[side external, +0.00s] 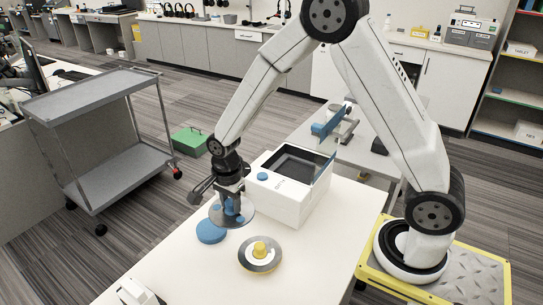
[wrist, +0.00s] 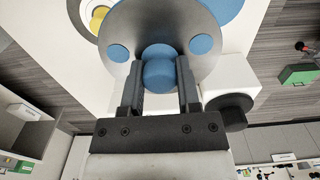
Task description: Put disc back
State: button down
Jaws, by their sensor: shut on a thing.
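My gripper (side external: 231,203) is shut on the blue knob of a grey metal disc (side external: 246,221). In the wrist view the two fingers (wrist: 160,75) stand on either side of the round blue knob (wrist: 160,62). The grey disc (wrist: 133,22) carries smaller blue dots around the knob. A flat round blue pad (side external: 210,232) lies on the white table beside the held disc; part of it shows behind the disc in the wrist view (wrist: 226,8). I cannot tell whether the disc touches the table.
A white machine (side external: 282,205) with an open lid and a dark cavity stands just right of my gripper. The white table (side external: 325,255) is clear at front right. A small white device (side external: 137,292) sits at the front left edge. A grey cart (side external: 100,95) stands left.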

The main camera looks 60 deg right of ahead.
aim_at(220, 205)
jog(key=w, duration=0.1)
jog(key=w+f, duration=0.1)
jog(key=w, duration=0.1)
jog(key=shift+w+f, duration=0.25)
jog(key=shift+f, duration=0.1)
jog(key=shift+w+a+f, duration=0.1)
jog(key=shift+w+f, duration=1)
jog(key=shift+f, duration=0.2)
jog(key=shift+w+a+f, duration=0.1)
jog(key=shift+w+f, duration=1)
jog(key=shift+f, duration=0.2)
jog(key=shift+f, duration=0.1)
jog(key=shift+w+f, duration=0.25)
jog(key=shift+f, duration=1.5)
jog(key=shift+f, duration=0.1)
jog(key=shift+c, duration=1.6)
grip_release()
